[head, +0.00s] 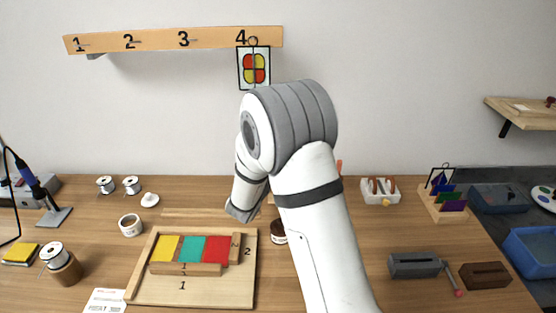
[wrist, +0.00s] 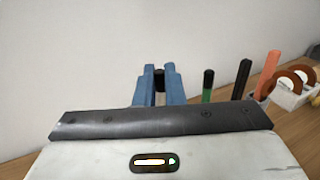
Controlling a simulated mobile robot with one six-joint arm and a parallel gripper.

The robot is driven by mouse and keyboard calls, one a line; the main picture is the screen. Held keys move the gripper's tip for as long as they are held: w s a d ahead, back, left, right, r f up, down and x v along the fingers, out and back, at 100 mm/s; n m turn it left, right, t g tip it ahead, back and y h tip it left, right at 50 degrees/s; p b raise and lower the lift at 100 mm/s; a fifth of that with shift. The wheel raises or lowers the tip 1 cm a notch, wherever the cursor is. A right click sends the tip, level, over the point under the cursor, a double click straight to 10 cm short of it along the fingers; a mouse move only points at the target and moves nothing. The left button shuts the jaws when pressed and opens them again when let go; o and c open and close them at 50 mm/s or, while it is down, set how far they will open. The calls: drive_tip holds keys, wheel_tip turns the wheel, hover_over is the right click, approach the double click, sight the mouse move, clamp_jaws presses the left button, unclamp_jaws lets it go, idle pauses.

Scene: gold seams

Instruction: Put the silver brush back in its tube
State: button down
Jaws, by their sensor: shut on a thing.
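My gripper (wrist: 159,68), with blue fingers, is shut on a slim thing with a black end (wrist: 159,80). It is probably the silver brush, but only this dark part shows and no silver is visible. In the wrist view a black-and-green handle (wrist: 208,85), a black handle (wrist: 242,80) and an orange handle (wrist: 267,74) stand upright to the right of the fingers, apart from them. Their lower ends are hidden by my gripper's body, and I cannot make out the brush's tube. In the head view my arm hides the fingers and most of this area.
A wooden board (head: 210,290) with yellow, teal and red glass lies at front left. A dark jar (head: 278,232) stands by my arm. A white holder (head: 380,192), a grey block (head: 415,265) and blue bins (head: 530,250) are to the right. A wall rail (head: 180,40) hangs behind.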

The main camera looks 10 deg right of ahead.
drive_tip(key=shift+f+b, duration=0.85)
drive_tip(key=shift+f, duration=0.15)
drive_tip(key=c, duration=1.5)
unclamp_jaws()
drive_tip(key=shift+o, duration=0.7)
drive_tip(key=o, duration=0.4)
drive_tip(key=shift+r, duration=0.1)
wheel_tip(320, 180, up, 7)
drive_tip(key=p, duration=0.3)
drive_tip(key=shift+p, duration=0.35)
